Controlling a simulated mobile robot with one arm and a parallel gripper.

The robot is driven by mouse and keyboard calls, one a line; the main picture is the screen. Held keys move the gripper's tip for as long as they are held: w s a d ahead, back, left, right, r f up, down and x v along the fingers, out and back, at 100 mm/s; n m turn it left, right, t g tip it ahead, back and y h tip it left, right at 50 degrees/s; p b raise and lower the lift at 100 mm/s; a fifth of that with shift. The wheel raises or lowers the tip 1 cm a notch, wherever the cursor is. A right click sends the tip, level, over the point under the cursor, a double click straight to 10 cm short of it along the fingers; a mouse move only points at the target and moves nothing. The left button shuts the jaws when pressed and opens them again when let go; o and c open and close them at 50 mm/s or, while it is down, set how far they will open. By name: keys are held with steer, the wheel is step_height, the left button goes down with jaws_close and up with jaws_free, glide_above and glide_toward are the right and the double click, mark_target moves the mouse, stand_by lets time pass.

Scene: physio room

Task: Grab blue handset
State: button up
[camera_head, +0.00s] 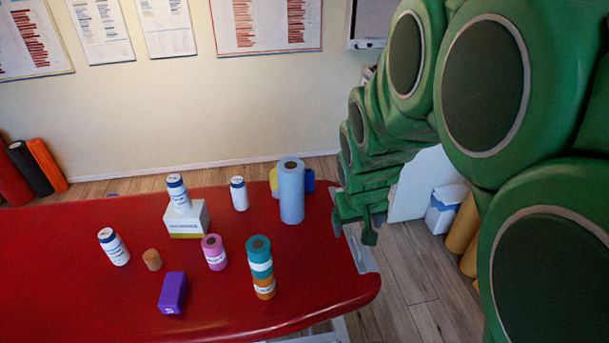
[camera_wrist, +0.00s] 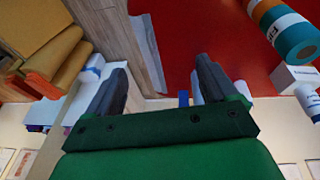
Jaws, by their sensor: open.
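No blue handset can be made out for certain. A small dark blue piece (camera_head: 309,181) shows at the right side of a tall light-blue roll (camera_head: 291,195), near the back edge of the red table. The roll partly hides it, so its full shape cannot be told. A small blue patch (camera_wrist: 183,98) shows between the fingers in the wrist view; it may be the same piece. My gripper (camera_head: 354,223) is open and empty, off the table's right end. Its spread fingers (camera_wrist: 158,82) also show in the wrist view, with nothing held between them.
The red table (camera_head: 60,250) also carries white bottles (camera_head: 114,247), a white box (camera_head: 187,220) with a bottle on it, a pink roll (camera_head: 214,252), a teal-and-orange stack (camera_head: 260,267), a purple block (camera_head: 172,293) and a tan cylinder (camera_head: 152,260). Yellow rolls (camera_head: 464,225) stand at right.

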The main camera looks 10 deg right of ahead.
steer(key=w+d+f+n+t, duration=0.15)
steer(key=w+f, duration=0.25)
steer(key=w, duration=0.4)
steer(key=w+d+f+m+t, duration=0.1)
steer(key=w+f+t, duration=0.25)
steer(key=w, duration=0.55)
steer(key=n+t+y, duration=0.2)
steer(key=t+y, duration=0.2)
glide_toward(308, 171)
steer(key=shift+m, duration=0.25)
steer(key=shift+x, duration=2.2)
steer(key=shift+w+a+f, duration=0.25)
steer(key=shift+w+f, duration=0.2)
steer(key=shift+x, duration=1.85)
steer(key=shift+r, duration=0.1)
steer(key=shift+c, duration=0.3)
steer(key=c, duration=1.1)
steer(key=shift+o, duration=0.2)
